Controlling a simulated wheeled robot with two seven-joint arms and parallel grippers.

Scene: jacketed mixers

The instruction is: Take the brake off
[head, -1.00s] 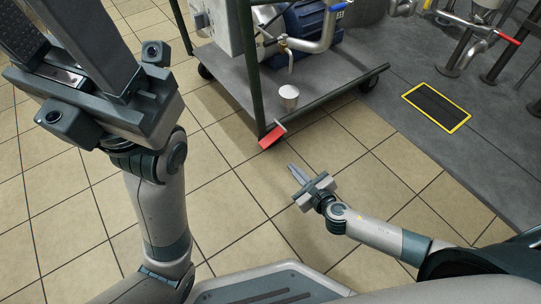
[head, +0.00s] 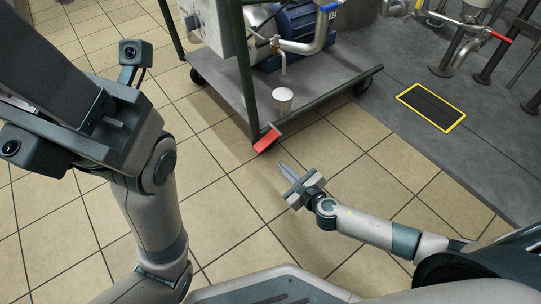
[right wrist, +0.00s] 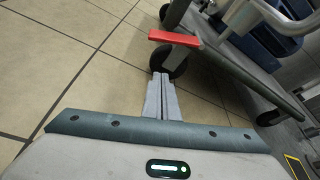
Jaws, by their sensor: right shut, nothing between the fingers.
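The red brake pedal (head: 267,140) sticks out at the near corner of the wheeled cart (head: 240,85), low over the floor. In the right wrist view the red pedal (right wrist: 174,38) lies ahead of the fingers, above a dark caster wheel (right wrist: 170,62). My right gripper (head: 283,167) is shut and empty, a little short of the pedal and apart from it. Its closed fingertips (right wrist: 160,76) point toward the caster in the right wrist view. My left arm fills the left side of the head view; its fingertips are not visible.
The cart carries a blue motor (head: 300,25), pipes and a small white cup (head: 283,99). A yellow-edged black floor plate (head: 431,107) lies to the right. Pipes on legs stand at the upper right. Tiled floor around my right gripper is clear.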

